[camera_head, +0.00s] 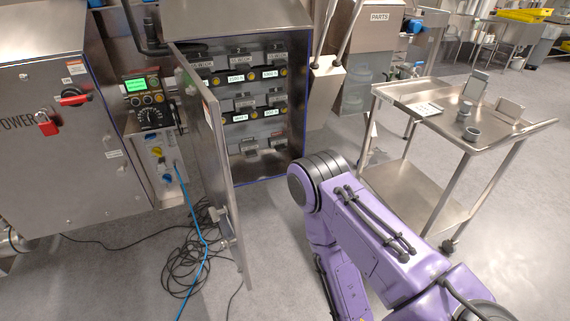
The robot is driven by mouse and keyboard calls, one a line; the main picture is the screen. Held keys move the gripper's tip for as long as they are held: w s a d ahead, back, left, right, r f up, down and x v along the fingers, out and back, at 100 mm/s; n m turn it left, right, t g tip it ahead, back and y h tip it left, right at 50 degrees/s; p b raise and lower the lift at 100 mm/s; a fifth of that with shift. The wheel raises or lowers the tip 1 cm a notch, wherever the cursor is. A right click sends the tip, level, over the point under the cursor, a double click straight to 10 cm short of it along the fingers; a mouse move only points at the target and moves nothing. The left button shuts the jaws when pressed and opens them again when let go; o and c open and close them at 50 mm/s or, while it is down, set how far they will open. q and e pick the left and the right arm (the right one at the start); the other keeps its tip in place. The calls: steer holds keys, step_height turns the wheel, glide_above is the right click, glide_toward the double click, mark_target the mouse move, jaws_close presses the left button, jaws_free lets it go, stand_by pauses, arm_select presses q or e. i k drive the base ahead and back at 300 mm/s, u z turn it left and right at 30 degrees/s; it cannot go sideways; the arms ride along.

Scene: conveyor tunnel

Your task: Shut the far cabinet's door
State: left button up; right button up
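The far cabinet (302,120) is a grey metal box with a blue-edged opening and rows of dark breaker units inside. Its door (210,140) is hinged on the left side and stands wide open, swung out toward me. A latch or handle (222,222) shows low on the door. My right arm, purple with black joints, reaches in from the lower right. Its elbow is to the right of the door and in front of the cabinet's lower right, apart from the door. Its gripper is out of the picture or hidden. My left arm and gripper are not in view.
A closed near cabinet (60,150) with a red padlock (46,123) stands at the left. A control panel (150,100) with a green screen sits between the cabinets. Loose cables (185,262) lie on the floor by the door. A steel cart (440,115) stands right.

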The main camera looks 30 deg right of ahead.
mark_target(201, 109)
steer(key=z, duration=0.35)
steer(key=i, duration=1)
